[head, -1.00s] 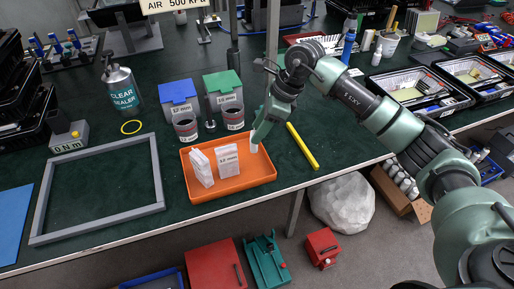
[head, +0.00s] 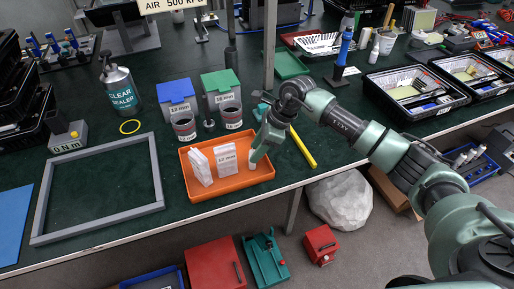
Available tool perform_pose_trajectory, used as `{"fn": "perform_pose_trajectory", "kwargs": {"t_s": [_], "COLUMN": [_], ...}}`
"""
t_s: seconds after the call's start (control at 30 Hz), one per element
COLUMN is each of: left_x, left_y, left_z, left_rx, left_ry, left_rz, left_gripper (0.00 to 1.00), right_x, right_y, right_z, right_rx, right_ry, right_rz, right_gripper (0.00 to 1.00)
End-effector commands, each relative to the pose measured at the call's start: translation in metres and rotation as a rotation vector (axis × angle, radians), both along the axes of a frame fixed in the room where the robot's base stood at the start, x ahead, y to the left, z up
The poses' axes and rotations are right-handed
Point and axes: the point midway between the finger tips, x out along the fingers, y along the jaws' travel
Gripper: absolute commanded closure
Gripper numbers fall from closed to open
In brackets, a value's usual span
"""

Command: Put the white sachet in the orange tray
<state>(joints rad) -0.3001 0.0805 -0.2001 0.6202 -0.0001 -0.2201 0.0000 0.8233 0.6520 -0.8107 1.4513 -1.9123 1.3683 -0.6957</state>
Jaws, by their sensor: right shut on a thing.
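The orange tray (head: 228,188) lies near the front edge of the green bench top. Two white cartons stand inside it, one at the left (head: 200,168) and one with a printed label (head: 227,160). My right gripper (head: 254,161) points down over the right end of the tray. It is shut on the white sachet (head: 252,166), of which only a small white part shows below the fingers. I cannot tell whether the sachet touches the tray floor. My left gripper is not in view.
A blue bin (head: 178,92) and a green bin (head: 221,84) stand behind the tray with labelled cups before them. A yellow bar (head: 302,147) lies right of the tray. A grey frame (head: 100,190) lies to the left. Black crates (head: 410,90) stand at the right.

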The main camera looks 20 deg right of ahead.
Motion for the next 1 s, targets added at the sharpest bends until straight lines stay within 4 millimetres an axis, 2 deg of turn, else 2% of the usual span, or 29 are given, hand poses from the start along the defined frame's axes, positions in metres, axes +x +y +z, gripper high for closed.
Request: {"fn": "perform_pose_trajectory", "kwargs": {"t_s": [0.03,0.1,0.37,0.53,1.0], "left_x": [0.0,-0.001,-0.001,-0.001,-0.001], "left_y": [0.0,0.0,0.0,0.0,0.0], "left_z": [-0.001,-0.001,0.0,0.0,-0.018], "left_rx": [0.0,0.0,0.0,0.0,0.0], "left_ry": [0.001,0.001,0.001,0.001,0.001], "left_rz": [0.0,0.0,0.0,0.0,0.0], "left_gripper": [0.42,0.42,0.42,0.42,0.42], "right_x": [0.0,0.0,0.0,0.0,-0.015], "right_y": [0.0,0.0,0.0,-0.003,-0.039], "right_z": [-0.001,0.0,0.0,0.008,0.091], "right_rx": [0.0,0.0,0.0,0.0,-0.001], "right_ry": [0.0,0.0,0.0,-0.003,-0.003], "right_rz": [0.0,0.0,0.0,-0.001,-0.002], "right_gripper": [0.52,0.39,0.39,0.39,0.39]}}
